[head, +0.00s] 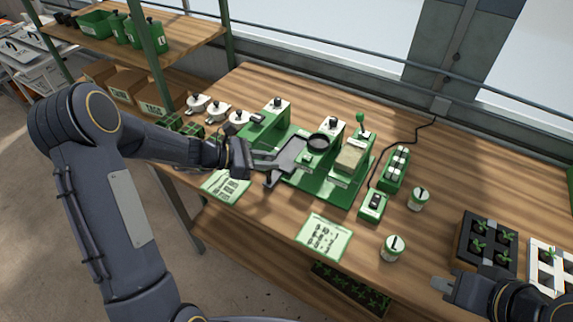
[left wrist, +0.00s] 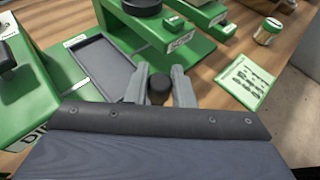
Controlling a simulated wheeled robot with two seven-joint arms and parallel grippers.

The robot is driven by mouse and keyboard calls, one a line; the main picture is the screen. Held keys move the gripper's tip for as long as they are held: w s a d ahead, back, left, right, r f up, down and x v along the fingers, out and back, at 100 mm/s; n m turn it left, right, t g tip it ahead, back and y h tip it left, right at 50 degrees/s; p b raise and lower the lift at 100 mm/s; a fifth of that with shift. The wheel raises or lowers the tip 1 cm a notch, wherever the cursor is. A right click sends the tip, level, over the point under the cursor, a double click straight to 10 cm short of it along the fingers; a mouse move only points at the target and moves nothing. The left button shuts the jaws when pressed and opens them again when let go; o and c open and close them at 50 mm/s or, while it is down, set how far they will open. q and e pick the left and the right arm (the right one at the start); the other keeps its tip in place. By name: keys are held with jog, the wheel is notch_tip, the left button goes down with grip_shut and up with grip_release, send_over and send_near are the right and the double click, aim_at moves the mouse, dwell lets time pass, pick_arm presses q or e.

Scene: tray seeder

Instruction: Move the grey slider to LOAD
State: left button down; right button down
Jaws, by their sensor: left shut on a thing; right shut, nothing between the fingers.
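The grey slider, a shallow dark tray (head: 289,155), lies on the green seeder (head: 322,190) in the middle of the bench. It also shows in the left wrist view (left wrist: 98,68), with a black knob (left wrist: 158,90) at its near side. My left gripper (head: 262,163) reaches in from the left. Its fingers (left wrist: 158,86) are shut around the knob, one on each side. No LOAD label can be read in either view. My right gripper (head: 442,287) is shut and empty over the bench's front edge at the lower right.
Green-and-white seeder stations (head: 276,108) stand behind the slider. A green control box (head: 372,205), cards (head: 324,237), labelled jars (head: 393,248) and a black seedling tray (head: 462,252) lie to the right. Bench between the jars and seedling tray is clear.

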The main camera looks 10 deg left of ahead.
pick_arm(q)
jog(key=shift+w+a, duration=0.25)
jog(key=shift+a, duration=0.45)
jog(key=c, duration=1.5)
grip_release()
jog(key=shift+c, duration=0.2)
jog(key=b+v, duration=0.1)
jog(key=v, duration=0.6)
jog(key=shift+s+a, duration=0.2)
jog(key=shift+a, duration=0.05)
jog(key=shift+r, duration=0.2)
